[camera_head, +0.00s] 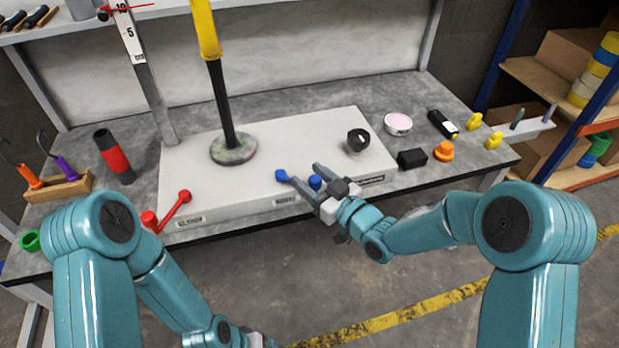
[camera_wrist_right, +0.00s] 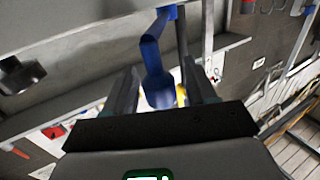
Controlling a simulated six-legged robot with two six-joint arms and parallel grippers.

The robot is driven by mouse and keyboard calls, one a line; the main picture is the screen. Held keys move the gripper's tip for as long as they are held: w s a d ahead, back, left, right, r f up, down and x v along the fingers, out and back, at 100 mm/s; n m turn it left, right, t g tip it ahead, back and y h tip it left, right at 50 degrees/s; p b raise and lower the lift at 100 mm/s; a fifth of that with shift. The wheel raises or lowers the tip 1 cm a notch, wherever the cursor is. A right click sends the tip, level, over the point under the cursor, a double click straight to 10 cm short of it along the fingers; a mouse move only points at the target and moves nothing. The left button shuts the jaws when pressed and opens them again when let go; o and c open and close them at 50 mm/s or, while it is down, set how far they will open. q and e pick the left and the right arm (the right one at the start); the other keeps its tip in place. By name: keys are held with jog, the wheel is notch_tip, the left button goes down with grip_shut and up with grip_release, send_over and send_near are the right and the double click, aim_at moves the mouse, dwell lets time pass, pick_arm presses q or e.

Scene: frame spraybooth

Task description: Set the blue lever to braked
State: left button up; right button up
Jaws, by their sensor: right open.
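The blue lever (camera_head: 281,175) is on the front edge of the white box (camera_head: 235,185). Its knob points left, and another blue part (camera_head: 316,182) shows behind my right gripper. My right gripper (camera_head: 303,173) is open at the lever, with its fingers pointing at the box. In the right wrist view the blue lever (camera_wrist_right: 152,52) runs down between the two open fingers (camera_wrist_right: 160,90), with a gap on either side. I cannot tell whether a finger touches it. The wording on the labels is too small to read. My left gripper (camera_head: 255,341) is low at the bottom edge, mostly cut off.
A red lever (camera_head: 174,209) sits left on the same box. A black knob (camera_head: 357,140) and a yellow-black post (camera_head: 219,90) stand on the box. A black block (camera_head: 412,159) and an orange knob (camera_head: 444,151) lie right. The floor in front is clear.

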jog(key=shift+w+a, duration=0.25)
jog(key=shift+w, duration=0.05)
grip_shut()
